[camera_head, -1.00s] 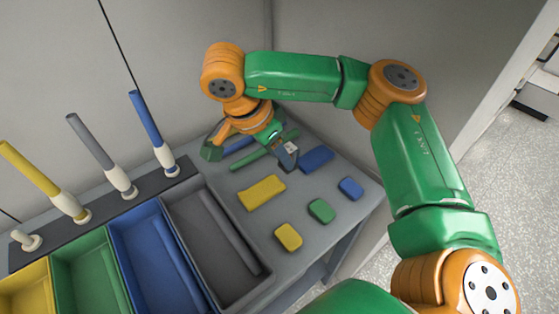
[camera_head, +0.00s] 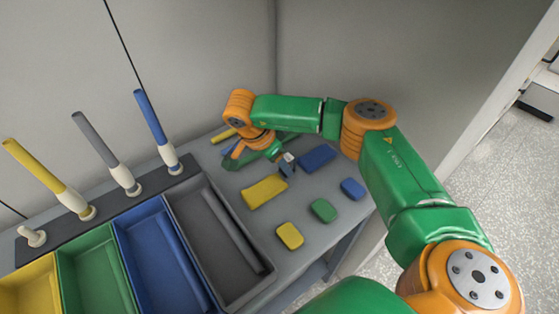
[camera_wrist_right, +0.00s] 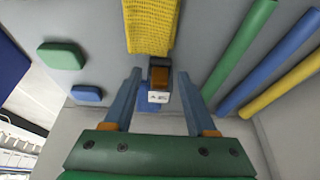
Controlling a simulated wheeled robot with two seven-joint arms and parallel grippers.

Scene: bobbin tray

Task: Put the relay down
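The relay (camera_wrist_right: 160,82) is a small dark block with an orange-brown part and a white label. In the right wrist view it stands between the fingers of my right gripper (camera_wrist_right: 159,75), with a gap on each side. The gripper is open around it. In the head view the relay (camera_head: 287,164) shows at the tip of my right gripper, low over or on the grey table (camera_head: 328,226), between a yellow pad and a blue block. The contact under it is hidden. My left gripper is not in view.
The yellow textured pad (camera_head: 264,192) and the blue block (camera_head: 318,158) lie close to the relay. Smaller green (camera_head: 323,210), yellow (camera_head: 290,236) and blue (camera_head: 353,189) blocks lie nearer. Coloured rods lie behind. Coloured bins and a bobbin rack (camera_head: 107,206) are at left.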

